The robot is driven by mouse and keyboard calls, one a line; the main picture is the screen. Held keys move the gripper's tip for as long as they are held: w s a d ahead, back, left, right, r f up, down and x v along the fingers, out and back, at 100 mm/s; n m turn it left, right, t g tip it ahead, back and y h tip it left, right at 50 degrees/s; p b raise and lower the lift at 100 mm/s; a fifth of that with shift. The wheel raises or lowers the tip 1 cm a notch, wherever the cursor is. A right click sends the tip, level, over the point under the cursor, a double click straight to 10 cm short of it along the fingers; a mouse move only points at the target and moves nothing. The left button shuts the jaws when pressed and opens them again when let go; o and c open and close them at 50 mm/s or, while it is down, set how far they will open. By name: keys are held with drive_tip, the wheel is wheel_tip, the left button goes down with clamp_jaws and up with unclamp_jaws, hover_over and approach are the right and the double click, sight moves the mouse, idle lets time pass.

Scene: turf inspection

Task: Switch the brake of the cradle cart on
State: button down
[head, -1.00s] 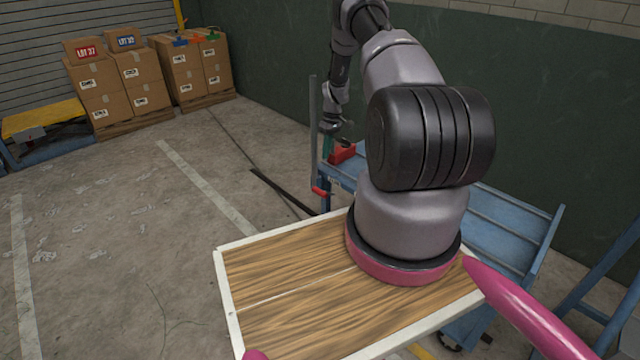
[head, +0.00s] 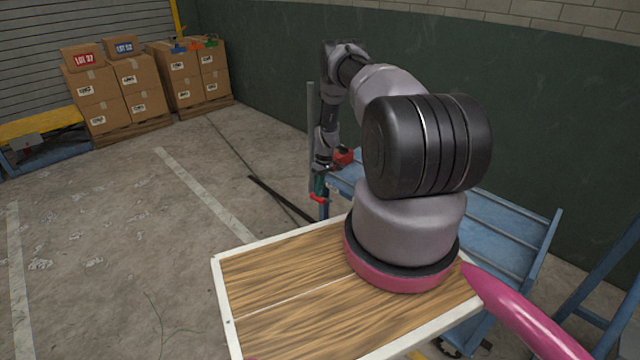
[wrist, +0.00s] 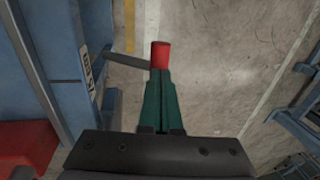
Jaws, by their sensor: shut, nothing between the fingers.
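The blue cradle cart (head: 497,235) stands behind my arm's base, partly hidden by my arm. A red-gripped brake lever (head: 318,198) sticks out at its left end, low by the post. In the wrist view the lever's red grip (wrist: 160,54) is at the end of a dark bar coming from the cart's side. My gripper (head: 320,184) is just above the red grip. Its green fingers (wrist: 160,88) are shut and empty, and their tips overlap the near end of the grip in the wrist view. I cannot tell whether they touch.
A red block (head: 344,155) sits on the cart near my wrist; it also shows in the wrist view (wrist: 25,148). A grey upright post (head: 311,135) stands beside my gripper. Stacked cartons (head: 125,90) stand far left. The floor left of the cart is open.

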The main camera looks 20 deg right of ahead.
drive_tip(key=shift+a+f, duration=0.1)
idle(0.4)
drive_tip(key=shift+s+a+f+t+h, duration=0.3)
drive_tip(key=shift+a+f+h, duration=0.4)
drive_tip(key=shift+a+h, duration=0.15)
wheel_tip(320, 180, down, 13)
drive_tip(key=a+t+h, duration=0.1)
drive_tip(key=a+h, duration=0.1)
drive_tip(key=h, duration=0.1)
drive_tip(key=shift+s+h, duration=0.35)
drive_tip(key=shift+s, duration=0.1)
drive_tip(key=shift+a, duration=0.1)
drive_tip(key=shift+r, duration=0.1)
